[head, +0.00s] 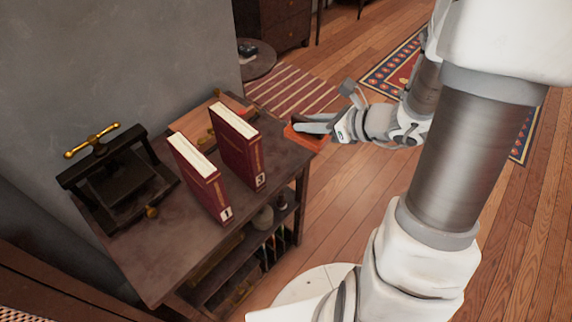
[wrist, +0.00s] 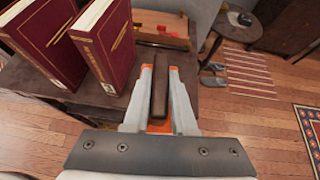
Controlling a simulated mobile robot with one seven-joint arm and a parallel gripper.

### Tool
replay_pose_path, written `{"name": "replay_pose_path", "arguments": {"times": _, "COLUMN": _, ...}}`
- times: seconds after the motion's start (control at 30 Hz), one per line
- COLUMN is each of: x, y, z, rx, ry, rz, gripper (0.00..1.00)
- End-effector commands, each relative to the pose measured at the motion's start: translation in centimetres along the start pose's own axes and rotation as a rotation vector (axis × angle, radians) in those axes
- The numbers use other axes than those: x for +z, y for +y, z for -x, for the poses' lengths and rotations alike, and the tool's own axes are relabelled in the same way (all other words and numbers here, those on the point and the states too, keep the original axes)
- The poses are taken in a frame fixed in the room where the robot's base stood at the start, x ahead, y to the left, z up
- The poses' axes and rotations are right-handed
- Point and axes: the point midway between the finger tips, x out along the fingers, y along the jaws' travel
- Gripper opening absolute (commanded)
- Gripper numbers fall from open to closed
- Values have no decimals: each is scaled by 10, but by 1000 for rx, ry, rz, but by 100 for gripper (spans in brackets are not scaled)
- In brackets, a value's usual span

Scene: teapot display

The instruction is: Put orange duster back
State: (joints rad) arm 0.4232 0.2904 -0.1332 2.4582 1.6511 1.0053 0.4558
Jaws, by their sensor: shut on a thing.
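The orange duster (head: 302,138) is at the far right corner of the dark table (head: 165,250). It has an orange body and a dark brown handle, which shows between my fingers in the wrist view (wrist: 160,92). My gripper (head: 314,126) reaches in from the right and is shut on the duster. In the wrist view my fingertips (wrist: 160,72) lie on both sides of the handle. I cannot tell whether the duster touches the tabletop. My fingers hide part of its orange body.
Red books marked 1 (head: 200,178) and 3 (head: 238,145) stand upright left of the duster. A wooden box (head: 198,120) lies behind them, and a black press (head: 115,170) with a brass handle stands at left. Open floor (head: 345,190) is on the right.

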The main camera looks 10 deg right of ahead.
Motion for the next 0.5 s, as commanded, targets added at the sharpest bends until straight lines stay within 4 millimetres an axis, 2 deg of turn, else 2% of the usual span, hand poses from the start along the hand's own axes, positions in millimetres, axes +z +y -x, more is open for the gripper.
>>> {"name": "replay_pose_path", "arguments": {"times": 0.03, "x": -15, "y": 2, "z": -5, "rx": -14, "ry": -4, "rz": -3, "gripper": 0}}
{"name": "replay_pose_path", "arguments": {"times": 0.13, "x": -24, "y": 6, "z": -4, "rx": -35, "ry": -10, "rz": -17, "gripper": 0}}
{"name": "replay_pose_path", "arguments": {"times": 0.4, "x": -34, "y": 12, "z": -2, "rx": -63, "ry": -21, "rz": -41, "gripper": 0}}
{"name": "replay_pose_path", "arguments": {"times": 0.5, "x": -36, "y": 10, "z": -8, "rx": -65, "ry": -22, "rz": -44, "gripper": 0}}
